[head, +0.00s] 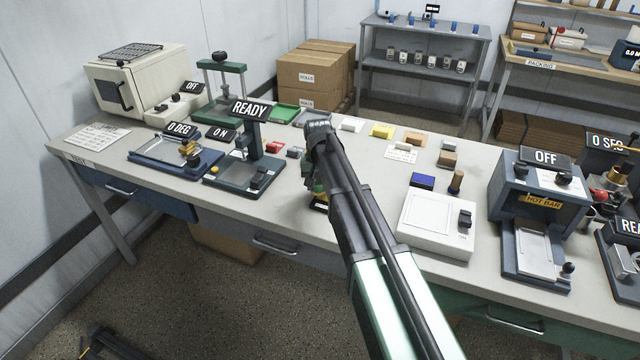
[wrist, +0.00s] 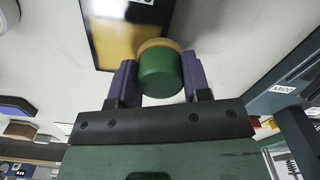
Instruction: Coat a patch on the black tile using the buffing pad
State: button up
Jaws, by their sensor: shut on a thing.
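My gripper (wrist: 160,78) is shut on the buffing pad (wrist: 160,72), with one purple finger on each side of its green round body. The pad has a tan-yellow rim at its far end. The black tile (wrist: 98,14) lies on the bench at the top of the wrist view, with a yellow-gold area on its lower part. The pad overlaps the tile's edge in this view; I cannot tell whether they touch. In the head view my arm hides most of the gripper, and a bit of the tile (head: 319,206) shows beside it.
A white device with a flat plate (head: 428,213) stands to the right of my arm, and a hot bar press (head: 540,195) beyond it. A stand marked READY (head: 250,150) is to the left. Yellow (head: 382,130) and tan blocks lie behind. The bench front edge is close.

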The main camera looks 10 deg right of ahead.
notch_tip(320, 180, up, 6)
jog(key=p, duration=0.5)
jog(key=shift+f, duration=0.1)
notch_tip(320, 180, up, 3)
jog(key=p, duration=0.3)
